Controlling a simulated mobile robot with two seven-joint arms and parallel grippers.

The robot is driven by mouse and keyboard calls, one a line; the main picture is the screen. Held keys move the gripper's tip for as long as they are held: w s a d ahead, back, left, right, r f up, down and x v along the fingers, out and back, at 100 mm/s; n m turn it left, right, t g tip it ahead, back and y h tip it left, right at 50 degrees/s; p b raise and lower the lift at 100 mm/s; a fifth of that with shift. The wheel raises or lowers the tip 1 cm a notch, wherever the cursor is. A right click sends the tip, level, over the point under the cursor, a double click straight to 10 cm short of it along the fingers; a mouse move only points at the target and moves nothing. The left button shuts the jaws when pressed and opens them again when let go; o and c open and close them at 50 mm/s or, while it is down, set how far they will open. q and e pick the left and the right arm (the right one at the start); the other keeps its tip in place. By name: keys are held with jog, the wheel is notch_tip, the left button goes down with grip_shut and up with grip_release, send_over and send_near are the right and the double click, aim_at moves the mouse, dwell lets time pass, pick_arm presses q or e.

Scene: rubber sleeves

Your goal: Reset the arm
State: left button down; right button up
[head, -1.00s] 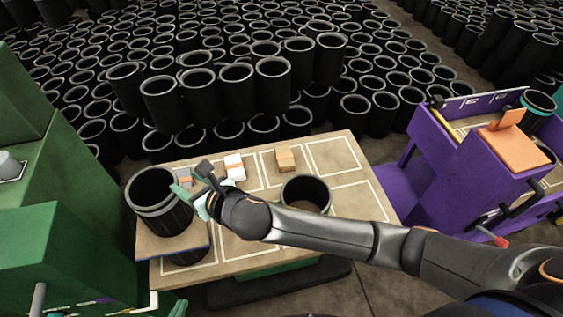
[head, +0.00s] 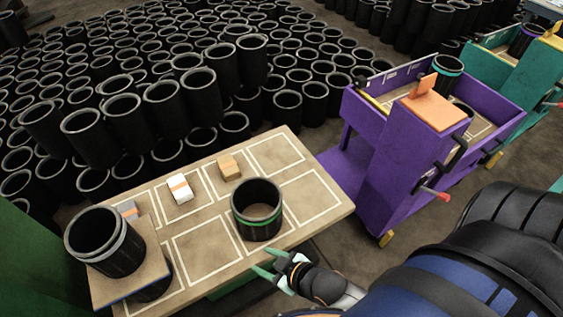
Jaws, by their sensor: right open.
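My right gripper (head: 269,271) is open and empty. It is low in the head view, in front of the table's near edge and apart from the things on the table. My right arm comes in from the lower right. My left gripper is not in view. A black sleeve with a green band (head: 257,210) stands upright on the table (head: 330,200), just beyond the right gripper. Another black sleeve (head: 104,243) stands on a raised board (head: 128,285) at the table's left end.
A white box with an orange stripe (head: 179,187), a tan box (head: 229,167) and a grey box (head: 127,210) lie on the table. A purple cart (head: 400,170) stands at the right, a teal cart (head: 510,75) beyond it. Many black sleeves (head: 165,100) fill the floor behind.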

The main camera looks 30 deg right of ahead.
jog(key=s+d+m, duration=0.1)
jog(key=s+d+f+m, duration=0.1)
jog(key=d+m, duration=0.1)
jog(key=shift+s+f+h, duration=0.2)
jog(key=shift+s+h, duration=0.1)
jog(key=shift+s, duration=0.1)
dwell(0.8)
